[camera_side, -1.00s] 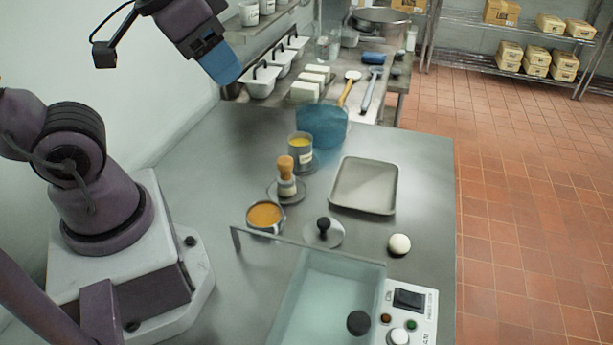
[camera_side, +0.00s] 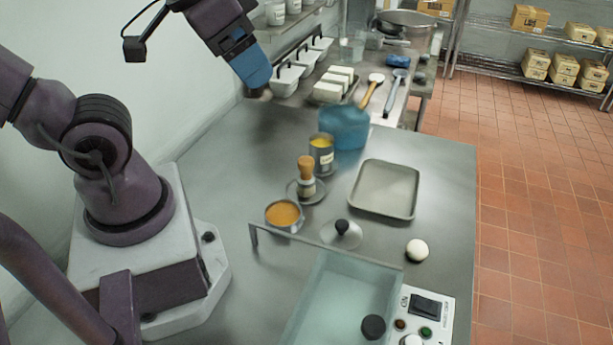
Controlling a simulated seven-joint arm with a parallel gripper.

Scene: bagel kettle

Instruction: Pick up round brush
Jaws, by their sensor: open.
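The round brush (camera_side: 306,171) has a light wooden handle and a pale lower part. It stands upright, handle up, on a small grey round dish (camera_side: 318,191) in the middle of the steel table. My gripper (camera_side: 258,88) has blue fingers. It is up at the back left, above and well apart from the brush, and holds nothing that I can see. The gap between its fingers is hard to make out from this side.
A metal cup of yellow stuff (camera_side: 321,150) stands close behind the brush, with a blue pot (camera_side: 345,131) beyond. A bowl of orange stuff (camera_side: 283,214) is in front. A grey tray (camera_side: 385,190) lies to the right. A clear-walled basin (camera_side: 345,290) is nearer.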

